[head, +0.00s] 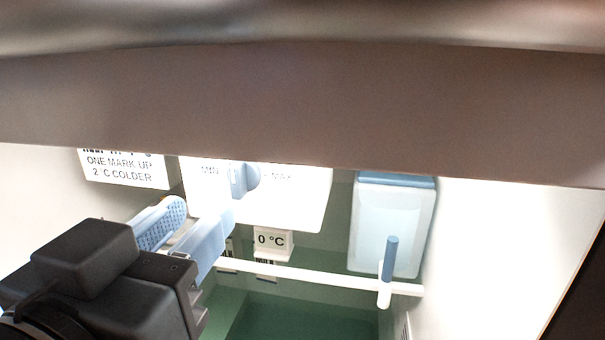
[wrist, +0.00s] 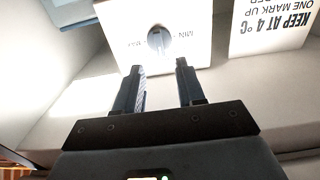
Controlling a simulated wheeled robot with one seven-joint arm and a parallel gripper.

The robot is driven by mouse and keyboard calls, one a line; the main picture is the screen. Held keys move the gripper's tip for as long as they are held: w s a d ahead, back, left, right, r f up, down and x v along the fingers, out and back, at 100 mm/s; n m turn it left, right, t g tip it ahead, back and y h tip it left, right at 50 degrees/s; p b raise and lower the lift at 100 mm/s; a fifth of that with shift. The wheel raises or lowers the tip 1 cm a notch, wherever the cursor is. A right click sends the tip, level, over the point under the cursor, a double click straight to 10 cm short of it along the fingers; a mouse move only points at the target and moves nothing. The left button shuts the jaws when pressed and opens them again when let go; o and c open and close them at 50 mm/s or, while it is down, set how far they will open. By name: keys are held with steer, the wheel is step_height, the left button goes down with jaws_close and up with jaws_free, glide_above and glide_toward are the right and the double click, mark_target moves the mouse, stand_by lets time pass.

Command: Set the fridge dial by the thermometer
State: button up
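The fridge dial, a pale blue knob (head: 243,180), sits on a white housing (head: 300,208) between MIN and MAX marks. It shows upside down in the wrist view (wrist: 158,39), and I cannot read its exact setting. The thermometer (head: 272,243) is a small white display below the housing, reading 0 °C. A white card (head: 122,170) left of the housing reads ONE MARK UP 2 °C COLDER; in the wrist view the card (wrist: 272,25) also reads KEEP AT 4 °C. My gripper (head: 203,210) is open and empty, its blue fingers apart, just short of the knob; the fingertips (wrist: 158,68) point towards it.
A brown-grey edge (head: 300,110) crosses the upper head view and hides the top of the housing and card. A white rail (head: 320,273) runs below the thermometer, with a blue and white peg (head: 388,270). A pale blue box (head: 390,220) is at right, near the white side wall (head: 500,250).

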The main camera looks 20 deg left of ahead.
mark_target(234, 181)
steer(key=x, duration=0.7)
steer(key=shift+w, duration=0.3)
steer(key=shift+c, duration=0.2)
jaws_close()
